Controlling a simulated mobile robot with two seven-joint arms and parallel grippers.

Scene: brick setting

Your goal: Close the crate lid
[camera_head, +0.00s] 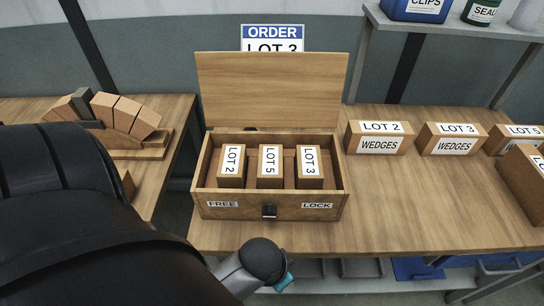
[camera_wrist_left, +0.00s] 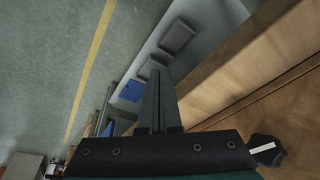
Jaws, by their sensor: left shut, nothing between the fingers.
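The wooden crate (camera_head: 234,208) stands on the bench in the head view. Its lid (camera_head: 271,90) is open, standing up at the back. A dark latch (camera_head: 269,211) sits at the middle of the front wall, between the labels FREE and LOCK. Inside are three blocks marked LOT 2 (camera_head: 232,167), LOT 5 (camera_head: 270,167) and LOT 3 (camera_head: 309,167). My left wrist is in front of the crate, below the latch in the picture; its fingers cannot be made out there. In the left wrist view my left gripper (camera_wrist_left: 158,102) is shut and empty, beside a wooden edge. My right gripper is not in view.
An ORDER LOT 3 sign (camera_head: 272,38) is behind the lid. Boxes marked LOT 2 WEDGES (camera_head: 379,138) and LOT 3 WEDGES (camera_head: 451,139) stand to the right. A wooden arch piece (camera_head: 127,119) is on the left bench. The bench front right of the crate is clear.

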